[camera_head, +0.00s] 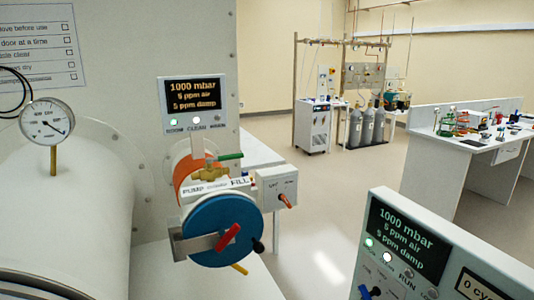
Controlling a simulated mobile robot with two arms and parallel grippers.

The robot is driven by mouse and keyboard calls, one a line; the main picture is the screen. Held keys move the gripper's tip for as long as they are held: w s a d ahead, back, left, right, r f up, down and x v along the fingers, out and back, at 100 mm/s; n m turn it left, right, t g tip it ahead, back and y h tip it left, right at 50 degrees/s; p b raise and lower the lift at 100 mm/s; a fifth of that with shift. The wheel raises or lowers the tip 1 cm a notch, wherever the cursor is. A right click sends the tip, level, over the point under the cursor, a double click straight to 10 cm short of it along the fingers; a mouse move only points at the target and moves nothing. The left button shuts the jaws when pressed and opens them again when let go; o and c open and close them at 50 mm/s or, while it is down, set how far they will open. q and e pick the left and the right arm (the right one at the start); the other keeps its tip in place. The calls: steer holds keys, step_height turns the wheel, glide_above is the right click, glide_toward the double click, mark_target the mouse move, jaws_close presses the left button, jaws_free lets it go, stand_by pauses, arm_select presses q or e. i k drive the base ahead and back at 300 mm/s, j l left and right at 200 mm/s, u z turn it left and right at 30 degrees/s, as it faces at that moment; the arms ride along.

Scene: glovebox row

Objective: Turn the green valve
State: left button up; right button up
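The green valve has a green lever handle (229,157) pointing right and slightly up from a brass body (210,172). It sits in front of an orange ring, above a plate lettered "PUMP" and "FILL" and below a small display (193,101). A large blue disc (222,230) with a red lever (228,237) is below the plate. Neither of my grippers is in view, and nothing covers the green handle.
A display panel (408,236) stands at the front right. A dial gauge (48,122) rises from a white cylinder (62,210) at left. Open floor (340,195) lies beyond.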

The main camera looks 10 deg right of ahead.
mark_target(208, 160)
steer(key=k+j+u, duration=0.1)
steer(key=j, duration=0.4)
steer(key=k+j+u, duration=0.15)
steer(key=j, duration=0.35)
steer(key=j+u, duration=0.1)
steer(key=j, duration=0.4)
